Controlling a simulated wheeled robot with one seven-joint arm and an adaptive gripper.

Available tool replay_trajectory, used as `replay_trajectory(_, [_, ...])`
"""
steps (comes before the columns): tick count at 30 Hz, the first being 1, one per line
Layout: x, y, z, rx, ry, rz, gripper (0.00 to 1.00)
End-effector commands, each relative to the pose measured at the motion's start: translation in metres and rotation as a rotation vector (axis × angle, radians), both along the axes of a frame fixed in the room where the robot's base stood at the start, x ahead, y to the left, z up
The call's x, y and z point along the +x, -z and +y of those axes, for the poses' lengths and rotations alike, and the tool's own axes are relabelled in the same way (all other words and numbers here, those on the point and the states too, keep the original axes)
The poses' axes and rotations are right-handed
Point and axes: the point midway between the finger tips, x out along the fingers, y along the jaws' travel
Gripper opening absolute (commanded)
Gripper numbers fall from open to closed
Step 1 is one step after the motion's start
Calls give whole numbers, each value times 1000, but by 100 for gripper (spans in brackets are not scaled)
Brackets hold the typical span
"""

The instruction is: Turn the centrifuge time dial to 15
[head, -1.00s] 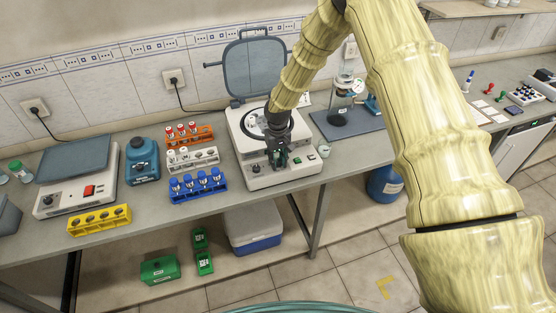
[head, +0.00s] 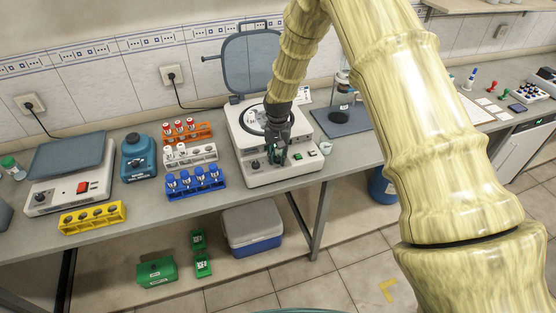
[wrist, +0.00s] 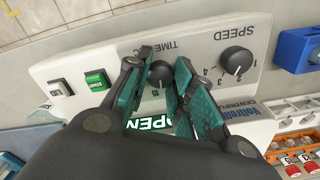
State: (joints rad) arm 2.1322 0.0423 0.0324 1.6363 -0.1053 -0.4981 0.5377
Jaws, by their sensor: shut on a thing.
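The white centrifuge (head: 290,177) stands on the bench with its grey lid (head: 252,62) raised. In the wrist view its front panel shows upside down, with the time dial (wrist: 159,74), a dark round knob, under the word TIME. A 15 mark shows beside the knob; the knob's exact pointer direction is unclear. My gripper (wrist: 162,78) has its green-padded fingers on either side of the time dial and is shut on it. In the head view my gripper (head: 278,157) hides this dial. The speed dial (wrist: 236,60) sits apart from the fingers.
A green START button (wrist: 96,79) and a grey button (wrist: 60,88) are on the same panel. Orange, white and blue tube racks (head: 195,183) stand left of the centrifuge. A small white cup (head: 325,147) stands close on its right.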

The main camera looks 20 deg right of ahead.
Motion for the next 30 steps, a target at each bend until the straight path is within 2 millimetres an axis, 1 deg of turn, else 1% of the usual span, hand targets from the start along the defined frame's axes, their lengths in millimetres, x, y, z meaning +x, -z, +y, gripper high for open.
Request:
replay_trajectory(1, [0,2,0,-1,35,0,0])
replay_trajectory(6, [0,2,0,-1,148,0,0])
replay_trajectory(13, [0,1,0,-1,247,0,0])
replay_trajectory(21, [0,0,0,0,287,0,0])
replay_trajectory(30, [0,0,0,1,288,1,0])
